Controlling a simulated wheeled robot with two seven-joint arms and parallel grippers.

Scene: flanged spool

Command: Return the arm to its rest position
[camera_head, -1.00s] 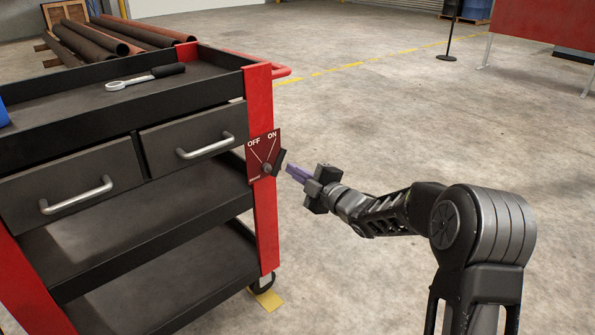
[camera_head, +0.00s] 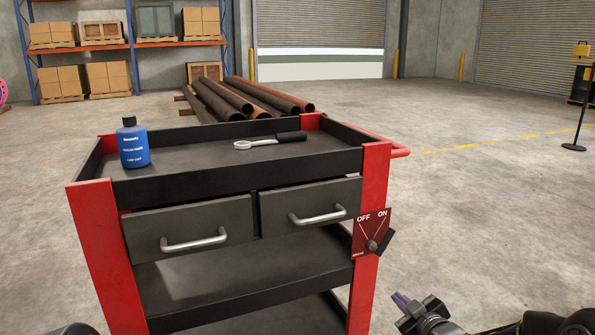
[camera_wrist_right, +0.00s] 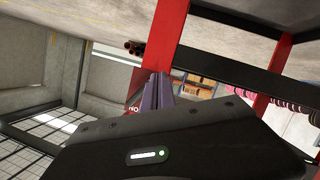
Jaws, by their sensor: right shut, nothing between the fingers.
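My right gripper (camera_head: 402,300) is at the bottom right of the head view, with purple fingers pointing up and left. It is shut and empty, to the right of and below the switch panel, with a gap between. In the right wrist view its fingers (camera_wrist_right: 157,92) are together with nothing held. The dark red OFF/ON switch panel (camera_head: 362,229) is on the cart's right front post. Its black lever (camera_head: 383,243) tilts up and right, to the ON side. My left gripper is not in view.
The red and black tool cart (camera_head: 92,250) fills the middle. A stanchion (camera_head: 581,110) stands at far right. The floor right of the cart is clear.

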